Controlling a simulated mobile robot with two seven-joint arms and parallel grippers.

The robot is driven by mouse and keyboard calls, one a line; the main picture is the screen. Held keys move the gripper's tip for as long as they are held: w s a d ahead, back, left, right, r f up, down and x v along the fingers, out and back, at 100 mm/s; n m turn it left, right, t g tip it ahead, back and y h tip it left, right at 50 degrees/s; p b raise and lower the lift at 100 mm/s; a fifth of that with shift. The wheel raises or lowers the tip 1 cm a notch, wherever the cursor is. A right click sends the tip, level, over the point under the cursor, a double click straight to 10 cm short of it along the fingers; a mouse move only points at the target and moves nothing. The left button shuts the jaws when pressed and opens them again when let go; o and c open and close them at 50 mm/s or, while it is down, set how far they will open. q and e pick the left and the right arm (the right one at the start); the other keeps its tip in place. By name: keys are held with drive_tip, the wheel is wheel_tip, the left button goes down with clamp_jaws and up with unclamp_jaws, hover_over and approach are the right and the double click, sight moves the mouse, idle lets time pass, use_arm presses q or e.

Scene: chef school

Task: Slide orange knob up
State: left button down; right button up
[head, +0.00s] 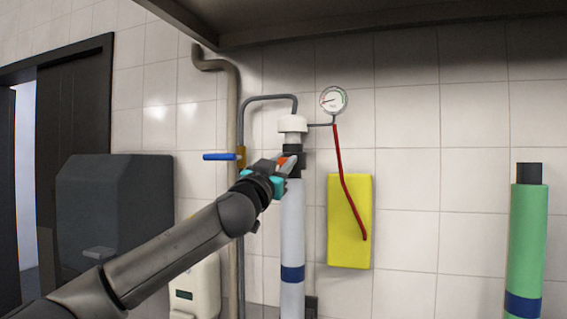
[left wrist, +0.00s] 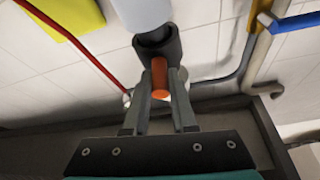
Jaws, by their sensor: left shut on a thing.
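The orange knob (left wrist: 159,78) shows in the left wrist view, sticking out from a dark collar (left wrist: 157,46) on a white upright tube. My left gripper (left wrist: 161,84) is shut on the knob, with one finger on each side of it. In the head view a small part of the orange knob (head: 282,161) shows between the fingers of my left gripper (head: 287,165). The white tube (head: 291,225) with a blue band hangs below the dark collar, and a white cap (head: 292,126) sits above it. My right gripper is in neither view.
A round gauge (head: 333,100), a red hose (head: 340,160) and a yellow panel (head: 349,245) are to the right of the tube. A pipe (head: 234,110) with a blue lever (head: 219,157) is to the left. A dark shelf (head: 330,25) overhangs. A green cylinder (head: 528,240) stands far right.

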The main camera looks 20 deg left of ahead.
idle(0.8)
use_arm(q)
wheel_tip(320, 180, up, 5)
drive_tip(key=p, duration=0.4)
drive_tip(key=shift+s+a+r, duration=0.1)
drive_tip(key=shift+r, duration=0.05)
drive_tip(key=c, duration=1.2)
unclamp_jaws()
drive_tip(key=shift+r, duration=0.1)
drive_tip(key=o, duration=0.5)
drive_tip(key=shift+c, duration=0.2)
drive_tip(key=shift+f, duration=0.2)
drive_tip(key=shift+f, duration=0.15)
